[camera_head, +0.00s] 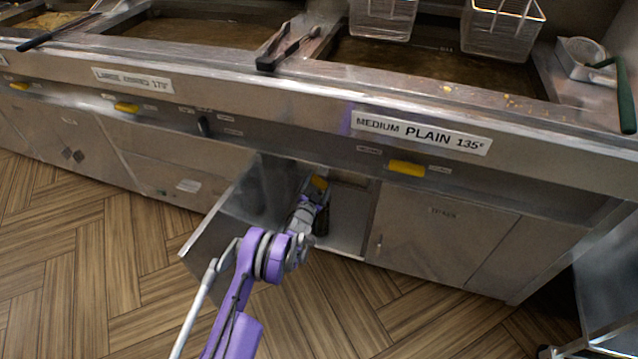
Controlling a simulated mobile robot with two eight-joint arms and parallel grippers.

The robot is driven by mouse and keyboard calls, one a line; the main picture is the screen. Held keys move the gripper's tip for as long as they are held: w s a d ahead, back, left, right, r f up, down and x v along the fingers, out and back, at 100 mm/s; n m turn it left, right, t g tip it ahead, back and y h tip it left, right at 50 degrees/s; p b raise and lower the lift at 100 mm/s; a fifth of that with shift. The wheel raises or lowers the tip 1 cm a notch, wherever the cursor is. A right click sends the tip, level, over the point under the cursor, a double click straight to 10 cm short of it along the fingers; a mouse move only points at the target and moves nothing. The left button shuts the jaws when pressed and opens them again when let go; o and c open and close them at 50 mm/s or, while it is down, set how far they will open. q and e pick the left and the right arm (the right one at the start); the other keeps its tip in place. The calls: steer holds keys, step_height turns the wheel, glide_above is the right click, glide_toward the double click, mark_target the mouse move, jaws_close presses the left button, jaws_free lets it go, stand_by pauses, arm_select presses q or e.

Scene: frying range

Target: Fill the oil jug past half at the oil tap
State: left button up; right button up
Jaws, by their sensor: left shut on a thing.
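My left gripper (314,193) reaches into the open cupboard (346,215) under the medium plain fryer. It is shut at a small yellow piece (319,183), which looks like the handle of the oil tap. My gripper and wrist cover most of what is there, and the tap's spout cannot be made out. A dark shape (322,222) stands just right of my wrist; I cannot tell whether it is the oil jug. No oil level or flow shows. My right gripper is out of view.
The cupboard door (215,235) stands open to the left of my arm. A closed door (435,235) is to the right. Above are oil vats, wire baskets (383,18), tongs (290,45) and a green-handled tool (625,95). The wood floor in front is clear.

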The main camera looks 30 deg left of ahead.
arm_select(q)
steer(key=shift+a+n, duration=0.1)
steer(key=shift+n, duration=3)
steer(key=o, duration=1)
steer(key=shift+s, duration=0.1)
steer(key=p+v, duration=0.2)
steer(key=v, duration=0.8)
steer(key=shift+s, duration=0.35)
